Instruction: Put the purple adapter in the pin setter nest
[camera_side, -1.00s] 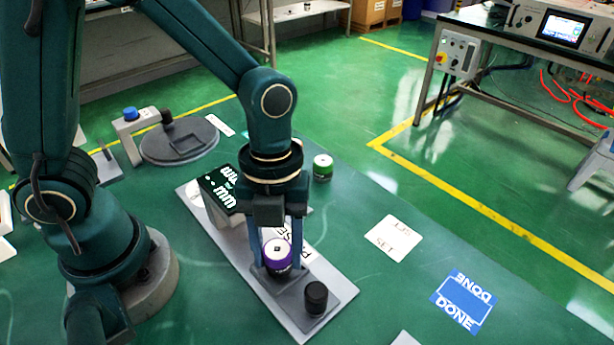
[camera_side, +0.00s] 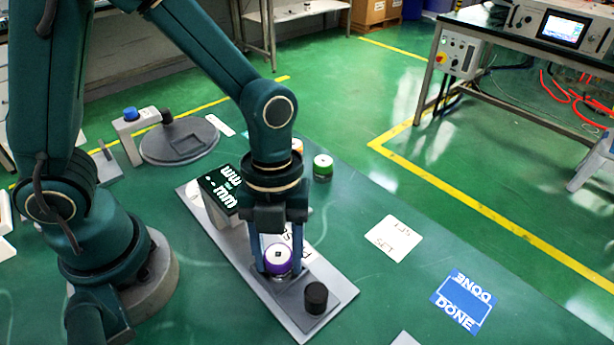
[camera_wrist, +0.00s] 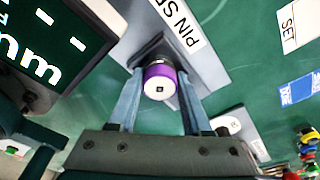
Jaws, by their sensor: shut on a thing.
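The purple adapter (camera_side: 277,258), a short cylinder with a white top, is upright at the grey block of the pin setter (camera_side: 330,262). My gripper (camera_side: 278,268) points down with one finger on each side of it and is shut on it. In the wrist view the adapter (camera_wrist: 160,82) sits between the fingertips (camera_wrist: 158,88), over the dark nest block (camera_wrist: 150,50) next to the "PIN SE..." label. The adapter's underside is hidden, so I cannot tell whether it touches the nest floor.
A black knob (camera_side: 316,297) stands on the pin setter beside the nest, and a display (camera_side: 234,192) stands at its other end. A green adapter (camera_side: 322,166) and a partly hidden orange one (camera_side: 297,145) stand behind. A SET card (camera_side: 393,238) and blue DONE mark (camera_side: 463,301) lie right.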

